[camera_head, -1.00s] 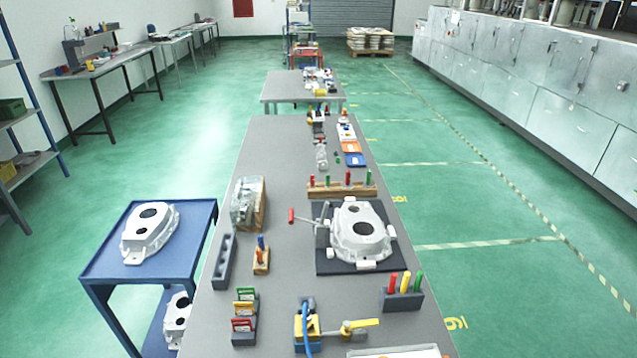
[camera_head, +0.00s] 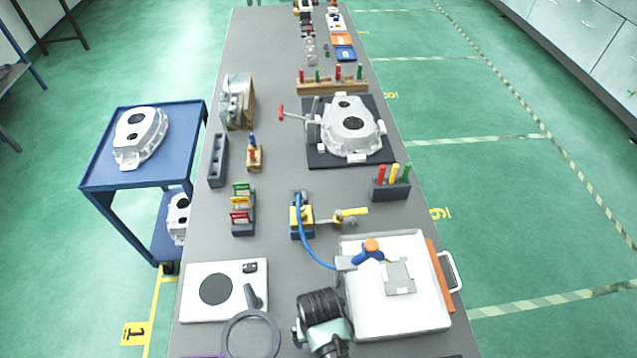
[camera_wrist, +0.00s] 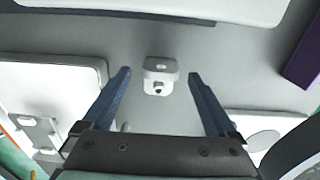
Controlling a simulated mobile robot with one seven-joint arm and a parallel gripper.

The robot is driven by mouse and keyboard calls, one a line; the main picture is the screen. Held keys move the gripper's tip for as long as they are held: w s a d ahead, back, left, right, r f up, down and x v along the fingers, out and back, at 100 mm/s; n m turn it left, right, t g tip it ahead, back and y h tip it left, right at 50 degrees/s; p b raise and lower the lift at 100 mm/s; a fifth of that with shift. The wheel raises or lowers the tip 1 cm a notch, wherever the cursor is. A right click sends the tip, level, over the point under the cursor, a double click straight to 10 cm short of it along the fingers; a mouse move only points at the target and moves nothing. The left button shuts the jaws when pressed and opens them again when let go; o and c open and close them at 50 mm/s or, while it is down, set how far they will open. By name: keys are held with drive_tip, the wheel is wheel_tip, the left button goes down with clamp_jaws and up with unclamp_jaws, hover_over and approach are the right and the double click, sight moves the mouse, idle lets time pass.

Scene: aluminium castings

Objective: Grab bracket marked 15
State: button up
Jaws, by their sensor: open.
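My gripper (camera_wrist: 157,78) is open and empty in the wrist view, its two dark blue fingers spread apart. A small white block-like part (camera_wrist: 160,75) with a dark round hole lies on the grey table beyond and between the fingertips. I read no number 15 on any part, so I cannot tell which is the bracket. A flat grey plate-like piece (camera_head: 399,277) lies in a white tray (camera_head: 431,319) at the near right of the table. That tray (camera_wrist: 85,72) also shows at left in the wrist view.
A white plate with a dark disc (camera_head: 215,289) and a magnifier ring (camera_head: 250,335) are at the near left. A blue-and-yellow fixture (camera_head: 301,219) with a hose stands behind. A casting (camera_head: 350,128) sits on a black mat. A blue cart (camera_head: 98,172) stands left.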

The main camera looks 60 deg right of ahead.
drive_tip(key=shift+f, duration=1.25)
clamp_jaws()
